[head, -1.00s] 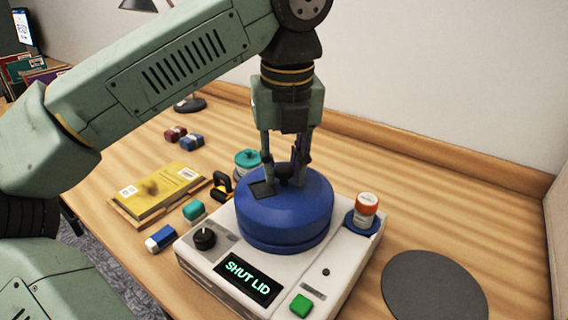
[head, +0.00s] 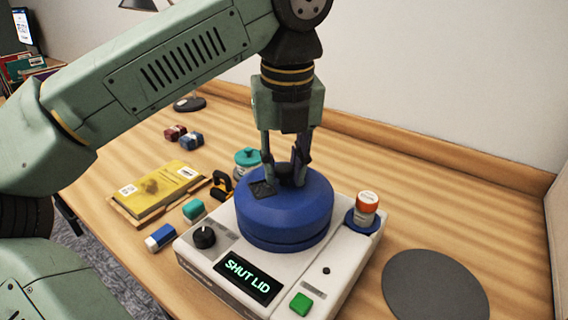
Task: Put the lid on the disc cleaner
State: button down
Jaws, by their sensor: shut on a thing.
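The disc cleaner (head: 218,262) is a white box on the table, with a black knob, a green button and a display reading "SHUT LID". The round blue lid (head: 287,215) sits over the round part on top of the cleaner and looks level. A thin dark seam shows low on the blue side; I cannot tell if the lid is fully seated. My gripper (head: 284,180) points straight down at the lid's top and is shut on its dark central knob, which the fingers partly hide.
An orange-and-white bottle (head: 367,203) stands on the cleaner's right side. A dark round mat (head: 435,288) lies at the right. A yellow book (head: 160,188), a teal block (head: 194,210), a blue-and-white block (head: 160,238) and a teal-lidded jar (head: 247,158) are at the left.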

jog(key=c, duration=1.2)
grip_release()
jog(key=shift+c, duration=0.2)
jog(key=o, duration=0.5)
jog(key=shift+r, duration=0.1)
jog(key=shift+r+p, duration=2.7)
jog(key=shift+r, duration=0.75)
jog(key=shift+f, duration=0.1)
